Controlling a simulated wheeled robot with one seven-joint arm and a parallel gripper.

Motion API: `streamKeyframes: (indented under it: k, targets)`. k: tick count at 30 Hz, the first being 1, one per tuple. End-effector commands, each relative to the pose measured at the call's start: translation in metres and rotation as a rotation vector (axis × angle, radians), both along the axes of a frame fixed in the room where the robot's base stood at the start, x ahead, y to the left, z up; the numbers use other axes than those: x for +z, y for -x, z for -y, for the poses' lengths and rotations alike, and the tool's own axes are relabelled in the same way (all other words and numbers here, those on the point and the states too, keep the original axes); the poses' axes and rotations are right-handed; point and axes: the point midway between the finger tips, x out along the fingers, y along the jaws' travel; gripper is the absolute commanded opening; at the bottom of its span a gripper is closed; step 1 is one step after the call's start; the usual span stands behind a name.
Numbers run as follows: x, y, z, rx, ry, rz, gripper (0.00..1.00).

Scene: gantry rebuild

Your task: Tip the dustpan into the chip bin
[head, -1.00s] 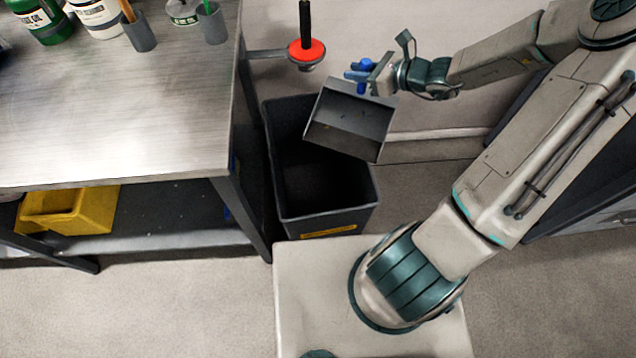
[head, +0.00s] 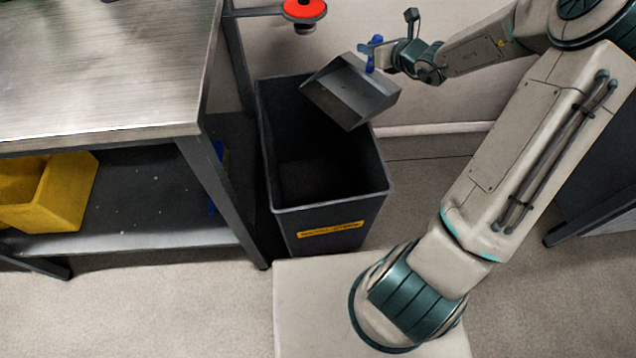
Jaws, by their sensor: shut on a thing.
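The grey dustpan (head: 352,92) is in the head view, above the right rear part of the chip bin. It is tilted, with its open side facing down and left toward the bin. No chips can be made out in its pan. My gripper (head: 377,57) is shut on the dustpan's blue handle, behind and to the right of the pan. The fingertips are small and partly hidden. The chip bin (head: 325,222) is a tall dark grey open box with a yellow label, standing upright on the floor. Its inside is dark, and its contents cannot be told.
A metal workbench (head: 100,70) stands left of the bin, its leg close to the bin's side. A yellow container (head: 65,190) sits on its lower shelf. A red disc (head: 304,9) on a bracket sticks out behind the bin. Floor is clear at front left.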

Motion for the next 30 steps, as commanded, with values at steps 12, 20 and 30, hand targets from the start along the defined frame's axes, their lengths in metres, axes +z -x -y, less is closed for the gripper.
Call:
streamKeyframes:
  k: [12,20,30]
  targets:
    - [-0.028,-0.020,0.008,-0.100,-0.016,-0.013,0.00]
    - [-0.026,-0.016,0.001,-0.099,0.041,0.022,0.00]
    - [-0.020,-0.011,-0.009,-0.099,0.124,0.077,0.00]
